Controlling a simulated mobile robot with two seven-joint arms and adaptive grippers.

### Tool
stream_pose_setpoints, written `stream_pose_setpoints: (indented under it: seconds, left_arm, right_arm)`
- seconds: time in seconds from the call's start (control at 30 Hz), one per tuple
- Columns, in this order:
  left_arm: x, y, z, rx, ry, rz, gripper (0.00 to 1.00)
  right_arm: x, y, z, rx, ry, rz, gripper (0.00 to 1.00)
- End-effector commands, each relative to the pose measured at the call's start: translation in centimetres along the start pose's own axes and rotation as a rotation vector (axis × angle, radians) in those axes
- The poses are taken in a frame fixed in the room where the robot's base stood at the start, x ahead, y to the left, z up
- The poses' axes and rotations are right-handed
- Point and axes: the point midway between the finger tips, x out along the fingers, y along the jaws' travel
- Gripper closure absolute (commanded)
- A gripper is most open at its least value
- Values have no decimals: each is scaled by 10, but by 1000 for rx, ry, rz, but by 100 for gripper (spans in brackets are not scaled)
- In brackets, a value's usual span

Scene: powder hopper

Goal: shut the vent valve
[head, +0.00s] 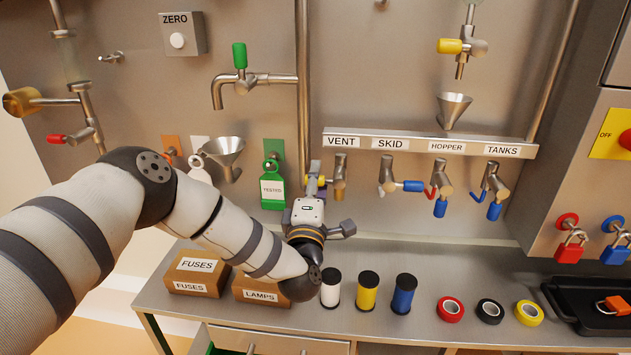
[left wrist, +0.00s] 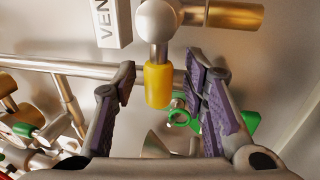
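The vent valve (head: 340,178) hangs under the VENT label (head: 341,142) on the rail, its brass spout pointing down. Its yellow handle (head: 322,183) sticks out to the left, across the spout, mostly hidden behind my left gripper (head: 316,188). In the left wrist view the valve's round steel hub (left wrist: 157,20) and yellow handle (left wrist: 158,86) show clearly. My left gripper (left wrist: 161,70) is open, one finger on each side of the handle, with a visible gap on both sides. My right gripper is not in view.
The SKID valve (head: 388,175) with a blue handle is close on the right, then the HOPPER and TANKS valves. A green TESTED tag (head: 272,190) hangs left of my gripper. Fuse and lamp boxes (head: 262,291) and a white spool (head: 331,288) stand on the bench below.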

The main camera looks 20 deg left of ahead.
Motion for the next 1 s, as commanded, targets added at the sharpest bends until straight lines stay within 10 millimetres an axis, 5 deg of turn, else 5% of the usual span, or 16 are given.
stream_pose_setpoints:
  seconds: [0.17,0.6,1.0]
  left_arm:
    - [-10,0,0,0,-1,-1,60]
    - [-111,-1,1,0,-3,-3,60]
    - [-120,0,0,0,0,1,60]
  right_arm:
    - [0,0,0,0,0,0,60]
    - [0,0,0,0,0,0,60]
    - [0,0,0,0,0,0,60]
